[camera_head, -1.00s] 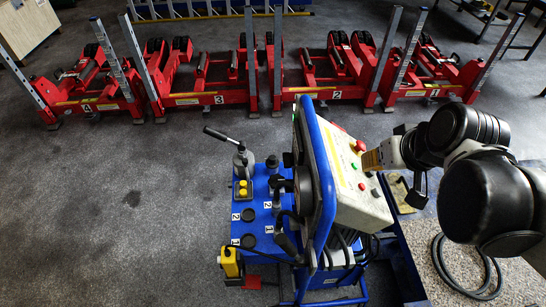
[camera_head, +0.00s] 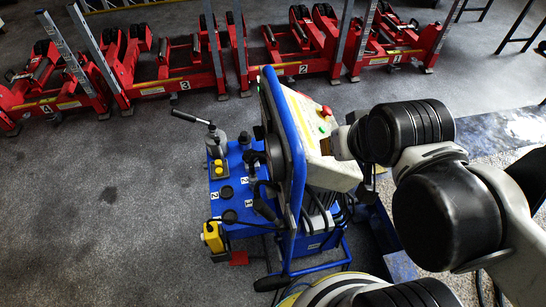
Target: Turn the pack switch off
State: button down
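The power pack is a blue wheeled unit (camera_head: 232,176) with a pale control box (camera_head: 335,178) on its right side. A red mushroom button (camera_head: 326,111) and a small green button (camera_head: 322,129) show at the upper part of the box's panel. The panel is seen at a steep angle, and my arm covers its lower right part. I cannot make out the pack switch. The end of my arm is close to the panel; whether it touches cannot be told. My gripper's fingers are hidden behind my arm and the box edge.
A black lever handle (camera_head: 190,118) and a yellow block (camera_head: 213,236) stick out on the pack's left side. Blue tube framing (camera_head: 298,165) stands beside the box. Several red numbered trolley jacks (camera_head: 170,75) line the back. Grey floor on the left is clear.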

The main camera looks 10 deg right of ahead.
aim_at(258, 132)
jog(key=k+j+z, duration=0.45)
jog(key=k+j, duration=0.25)
jog(key=j+z, duration=0.2)
jog(key=j, duration=0.4)
jog(key=k+j+z, duration=0.1)
jog(key=j+z, duration=0.15)
jog(key=j, duration=0.35)
